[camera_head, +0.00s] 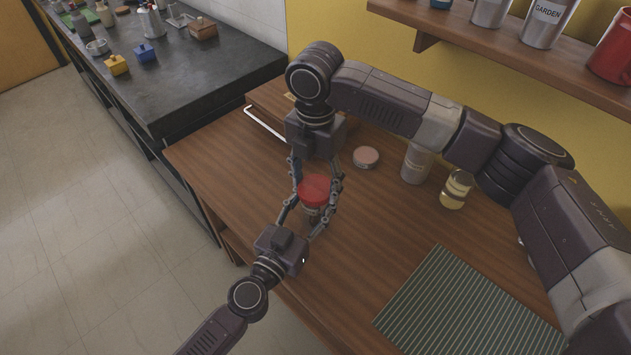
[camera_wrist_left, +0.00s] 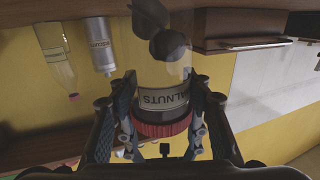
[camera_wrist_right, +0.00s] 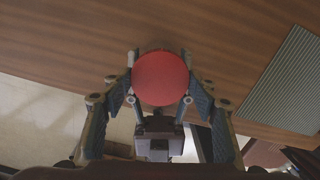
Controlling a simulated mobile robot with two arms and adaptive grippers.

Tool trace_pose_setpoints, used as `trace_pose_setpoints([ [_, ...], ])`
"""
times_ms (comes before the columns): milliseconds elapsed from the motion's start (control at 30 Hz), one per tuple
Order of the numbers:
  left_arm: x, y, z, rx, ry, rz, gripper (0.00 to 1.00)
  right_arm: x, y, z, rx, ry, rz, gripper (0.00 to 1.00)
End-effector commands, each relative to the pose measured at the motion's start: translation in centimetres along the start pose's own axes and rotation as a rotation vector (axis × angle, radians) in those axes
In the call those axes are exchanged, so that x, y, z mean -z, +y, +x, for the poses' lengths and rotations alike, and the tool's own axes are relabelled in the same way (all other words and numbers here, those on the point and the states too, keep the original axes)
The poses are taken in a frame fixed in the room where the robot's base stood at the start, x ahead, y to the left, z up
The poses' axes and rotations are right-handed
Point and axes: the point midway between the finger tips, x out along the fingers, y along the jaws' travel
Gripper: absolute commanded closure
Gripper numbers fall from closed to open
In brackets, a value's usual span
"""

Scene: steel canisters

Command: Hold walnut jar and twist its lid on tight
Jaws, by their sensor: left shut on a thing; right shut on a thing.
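The walnut jar (camera_head: 312,213) stands upright on the wooden table, with its red lid (camera_head: 314,188) on top. In the left wrist view its clear body (camera_wrist_left: 160,72) shows dark nuts and an upside-down label. My left gripper (camera_head: 303,219) comes in from the front and is shut around the jar's body below the lid. My right gripper (camera_head: 317,178) reaches down from behind and is shut on the lid's sides. The right wrist view shows the lid (camera_wrist_right: 160,78) from above between the fingers. Whether the lid sits fully down cannot be told.
Behind the jar are a small round pinkish lid (camera_head: 366,157), a pale canister (camera_head: 416,163) and a glass jar (camera_head: 456,189). A green striped mat (camera_head: 465,305) lies front right. A wall shelf (camera_head: 480,57) holds canisters. A dark counter (camera_head: 190,85) with small items stands left.

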Motion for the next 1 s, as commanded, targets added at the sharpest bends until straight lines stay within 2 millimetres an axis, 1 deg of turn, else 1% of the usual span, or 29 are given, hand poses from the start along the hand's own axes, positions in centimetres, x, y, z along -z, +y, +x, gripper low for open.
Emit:
trace_pose_setpoints([
  [667,-0.02,-0.04,-0.01,0.001,0.000,0.000,1.00,0.11,0.03,0.14,0.001,0.002,1.228,0.75],
  [1000,-0.02,-0.03,-0.01,0.001,0.000,0.000,1.00,0.10,0.07,0.17,0.000,0.002,1.874,0.75],
])
